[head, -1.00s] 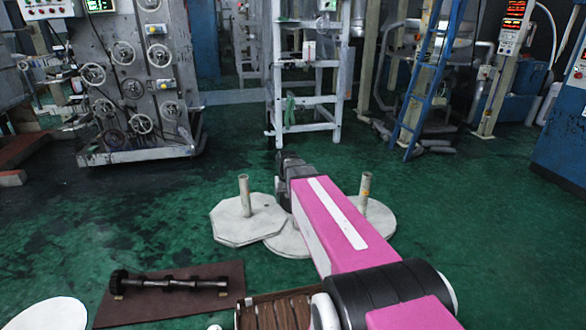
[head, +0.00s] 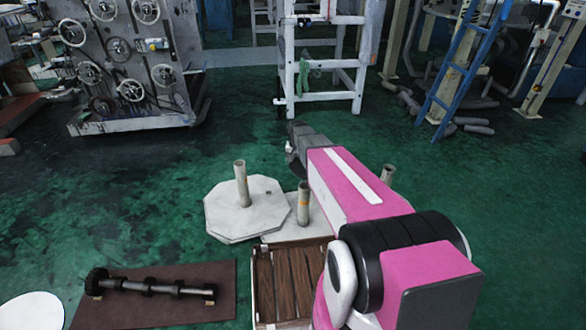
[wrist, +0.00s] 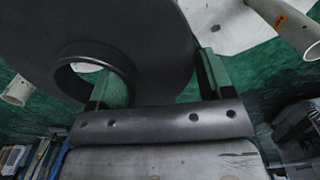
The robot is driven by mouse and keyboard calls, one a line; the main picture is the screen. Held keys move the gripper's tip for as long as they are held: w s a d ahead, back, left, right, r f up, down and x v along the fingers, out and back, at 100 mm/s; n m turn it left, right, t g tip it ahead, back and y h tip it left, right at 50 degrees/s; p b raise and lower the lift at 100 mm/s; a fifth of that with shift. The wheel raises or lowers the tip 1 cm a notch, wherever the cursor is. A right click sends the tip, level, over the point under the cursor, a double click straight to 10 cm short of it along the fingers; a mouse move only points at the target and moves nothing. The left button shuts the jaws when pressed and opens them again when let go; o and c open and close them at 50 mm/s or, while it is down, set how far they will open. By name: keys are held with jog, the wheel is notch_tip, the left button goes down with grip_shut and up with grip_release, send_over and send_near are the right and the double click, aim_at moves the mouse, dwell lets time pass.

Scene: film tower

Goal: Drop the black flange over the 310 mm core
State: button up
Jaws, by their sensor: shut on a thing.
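The black flange (wrist: 155,40) fills the upper left of the wrist view, its round hole (wrist: 115,85) facing the camera. My gripper (wrist: 155,82) is shut on it, one finger at the hole and the other at the outer rim. In the head view my gripper (head: 297,150) is a dark shape, and I cannot make out the flange there. Pale upright cores stand at the left (head: 241,185), in the middle (head: 303,203) and at the right (head: 387,175), partly behind my arm. Which is 310 mm, I cannot tell. The wrist view shows a core with an orange label (wrist: 285,22).
The left core stands on a white octagonal board (head: 225,212). A slatted wooden platform (head: 282,278) lies in front. A black shaft (head: 160,286) rests on a brown mat (head: 130,313); a white disc (head: 32,313) lies beside it. A white frame (head: 325,97) and blue ladder (head: 460,70) stand behind.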

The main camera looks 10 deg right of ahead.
jog(key=w+f, duration=0.2)
jog(key=f, duration=0.5)
jog(key=w+a+f+m, duration=0.1)
jog(key=w+f, duration=0.1)
jog(key=f, duration=0.5)
jog(key=shift+w+a+f+m, duration=0.2)
jog(key=shift+w+f+m, duration=0.1)
jog(key=shift+w, duration=0.1)
jog(key=shift+f, duration=0.65)
dwell(1.5)
jog(key=shift+r, duration=0.5)
jog(key=shift+f, duration=0.7)
dwell(1.2)
jog(key=shift+r, duration=0.2)
jog(key=shift+r, duration=0.5)
dwell(0.9)
